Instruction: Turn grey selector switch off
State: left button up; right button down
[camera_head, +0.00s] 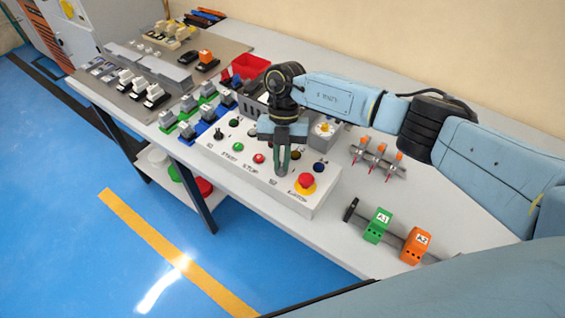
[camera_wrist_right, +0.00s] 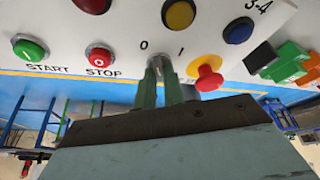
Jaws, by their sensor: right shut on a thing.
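The white control box (camera_head: 240,178) stands along the front edge of the table. My right gripper (camera_head: 282,170) points down at its panel, between the red STOP button (camera_head: 258,158) and the red mushroom button (camera_head: 306,181). In the right wrist view, the green fingers of my right gripper (camera_wrist_right: 161,75) are shut on the grey selector switch (camera_wrist_right: 158,62). The marks 0 and I show on the panel just beyond it. The fingers hide most of the switch, so I cannot tell its exact angle. My left gripper is not in view.
The mushroom button also shows close beside the fingers in the right wrist view (camera_wrist_right: 208,78). A black selector (camera_head: 219,133) sits at the panel's left. Green (camera_head: 377,225) and orange (camera_head: 415,245) blocks on a rail lie to the right.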

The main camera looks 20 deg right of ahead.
jog(key=shift+w+a+n+h+b, duration=0.1)
jog(key=shift+n+h+b, duration=0.65)
jog(key=shift+n, duration=0.85)
jog(key=c, duration=1.5)
grip_release()
jog(key=shift+r, duration=0.1)
jog(key=v, duration=1.3)
jog(key=shift+w+b, duration=0.15)
jog(key=shift+b, duration=0.25)
